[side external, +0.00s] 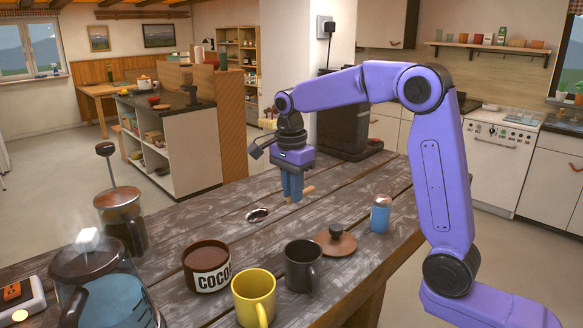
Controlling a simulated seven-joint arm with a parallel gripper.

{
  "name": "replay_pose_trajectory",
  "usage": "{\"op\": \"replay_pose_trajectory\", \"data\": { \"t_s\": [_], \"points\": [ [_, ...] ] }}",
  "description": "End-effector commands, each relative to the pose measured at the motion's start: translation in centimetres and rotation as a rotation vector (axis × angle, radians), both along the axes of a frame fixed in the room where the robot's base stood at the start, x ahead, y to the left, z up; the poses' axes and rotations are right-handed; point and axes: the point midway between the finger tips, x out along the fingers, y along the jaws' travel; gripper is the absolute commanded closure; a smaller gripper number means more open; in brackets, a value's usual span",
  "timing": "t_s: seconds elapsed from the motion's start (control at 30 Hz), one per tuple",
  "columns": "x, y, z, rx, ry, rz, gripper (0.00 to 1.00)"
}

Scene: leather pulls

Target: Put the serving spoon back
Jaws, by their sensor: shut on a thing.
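My gripper (292,198) points down over the middle of the wooden table, with its blue fingers shut on the serving spoon. A light wooden piece, seemingly the spoon's handle (308,190), sticks out to the right of the fingers. A shiny oval, seemingly the spoon's bowl (257,215), shows to the left, low over or on the tabletop. The fingers hide the part between them. I cannot tell whether the spoon touches the table.
A brown COCOA pot (207,267), yellow mug (254,298) and dark grey mug (303,266) stand in front. A brown knobbed lid (335,241) and blue shaker (380,214) are at right. A French press (122,217) and glass kettle (105,290) stand left. Table (195,225) is bare left of the spoon.

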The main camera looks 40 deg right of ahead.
Motion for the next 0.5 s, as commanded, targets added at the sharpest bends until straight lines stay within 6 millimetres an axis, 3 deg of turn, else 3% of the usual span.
{"op": "replay_pose_trajectory", "data": {
  "t_s": [0.13,0.5],
  "points": [
    [-0.1,0.0,-2.7,0.012,0.003,0.001,1.0],
    [0.0,0.0,-5.3,0.016,0.001,0.002,1.0]
  ]
}}
